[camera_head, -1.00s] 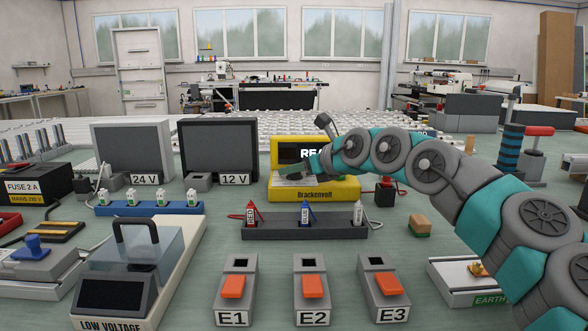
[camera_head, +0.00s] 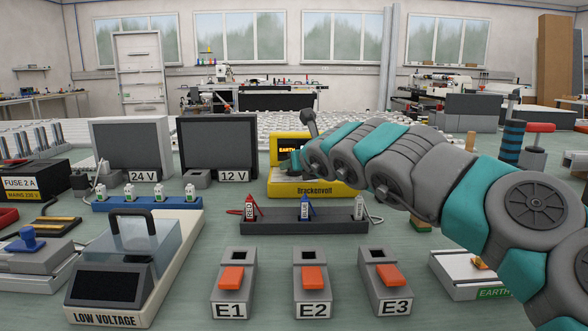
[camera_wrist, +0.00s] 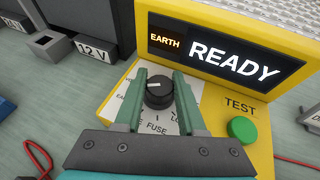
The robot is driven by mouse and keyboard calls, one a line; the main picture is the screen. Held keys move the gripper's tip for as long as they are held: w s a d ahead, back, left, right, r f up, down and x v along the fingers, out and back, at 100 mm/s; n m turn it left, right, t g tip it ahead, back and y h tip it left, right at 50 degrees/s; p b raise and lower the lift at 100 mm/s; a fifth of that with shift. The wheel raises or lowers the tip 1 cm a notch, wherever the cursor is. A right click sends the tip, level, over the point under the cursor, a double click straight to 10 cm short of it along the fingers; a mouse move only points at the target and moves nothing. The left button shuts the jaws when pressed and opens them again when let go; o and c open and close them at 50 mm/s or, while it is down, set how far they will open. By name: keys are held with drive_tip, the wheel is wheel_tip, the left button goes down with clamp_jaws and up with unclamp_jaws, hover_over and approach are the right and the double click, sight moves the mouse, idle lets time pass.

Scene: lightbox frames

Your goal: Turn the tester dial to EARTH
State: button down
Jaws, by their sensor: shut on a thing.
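The yellow Brackenvolt tester (camera_head: 300,189) stands at mid-bench, partly hidden by my arm in the head view. Its screen (camera_wrist: 225,53) reads EARTH in small orange letters and READY in large white ones. The black dial (camera_wrist: 158,93) has a white pointer line and sits on a white label plate (camera_wrist: 150,122). FUSE shows at the plate's near edge; other labels are partly covered. My gripper (camera_wrist: 160,88) has its two green fingers on either side of the dial, shut on it. In the head view the fingertips are mostly hidden behind my wrist.
A green TEST button (camera_wrist: 242,130) is right of the dial. A lead holder (camera_head: 290,224) with red and blue probes stands before the tester. Boxes E1 (camera_head: 233,280), E2 (camera_head: 311,282) and E3 (camera_head: 385,280) are nearer. The 12 V unit (camera_head: 219,145) stands left of the tester.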

drive_tip(key=c, duration=0.5)
unclamp_jaws()
drive_tip(key=shift+s, duration=0.1)
drive_tip(key=shift+v, duration=3.85)
